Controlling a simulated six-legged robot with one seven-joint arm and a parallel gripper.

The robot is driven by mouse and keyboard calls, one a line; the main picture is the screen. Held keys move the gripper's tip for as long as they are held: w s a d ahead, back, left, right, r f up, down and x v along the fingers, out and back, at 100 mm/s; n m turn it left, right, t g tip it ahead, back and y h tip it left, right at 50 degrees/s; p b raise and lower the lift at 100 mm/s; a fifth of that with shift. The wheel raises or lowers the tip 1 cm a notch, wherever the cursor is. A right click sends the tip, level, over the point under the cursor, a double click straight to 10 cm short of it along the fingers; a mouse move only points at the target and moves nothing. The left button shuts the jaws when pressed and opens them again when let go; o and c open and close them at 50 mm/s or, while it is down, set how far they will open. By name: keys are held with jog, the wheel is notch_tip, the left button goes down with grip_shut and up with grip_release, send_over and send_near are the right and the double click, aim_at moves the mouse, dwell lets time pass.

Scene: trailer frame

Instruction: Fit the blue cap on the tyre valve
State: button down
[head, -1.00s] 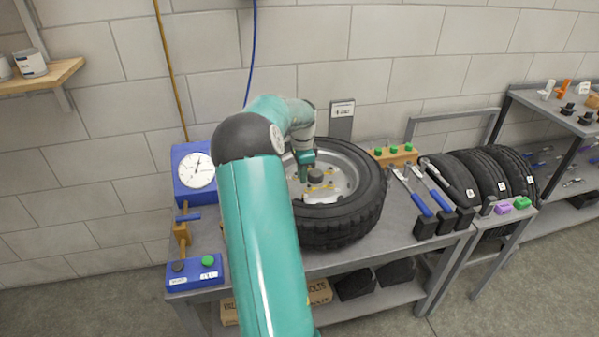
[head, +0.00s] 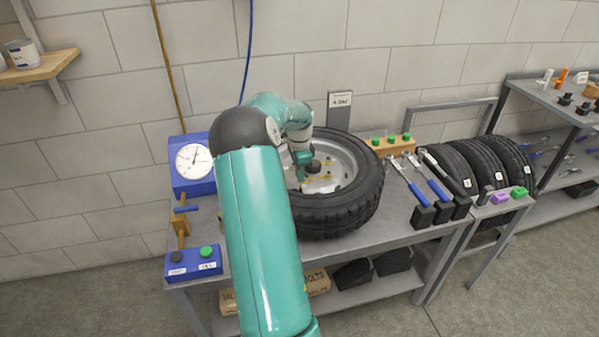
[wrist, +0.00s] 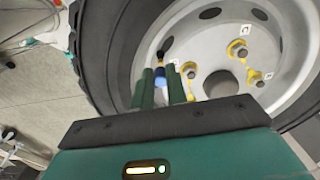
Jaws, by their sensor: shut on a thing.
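The tyre (head: 345,216) lies flat on the bench around a silver wheel rim (head: 348,163). My gripper (head: 302,176) is over the left part of the rim, partly hidden by my arm. In the wrist view, its two green fingers (wrist: 162,76) are shut on a small blue cap (wrist: 160,82), which shows between them. A dark tyre valve (wrist: 165,46) stands at the rim's edge just beyond the fingertips. The cap appears close to the valve and roughly in line with it. I cannot tell whether they touch.
Yellow-marked wheel nuts (wrist: 238,51) and a dark hub (wrist: 221,85) stand near the fingers. A blue gauge (head: 193,160) and button box (head: 193,265) are on the left. Blue-handled tools (head: 428,188) and a wooden block with green pieces (head: 395,146) are on the right.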

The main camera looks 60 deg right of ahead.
jog(key=shift+f, duration=1.55)
jog(key=c, duration=1.1)
grip_release()
jog(key=shift+c, duration=0.2)
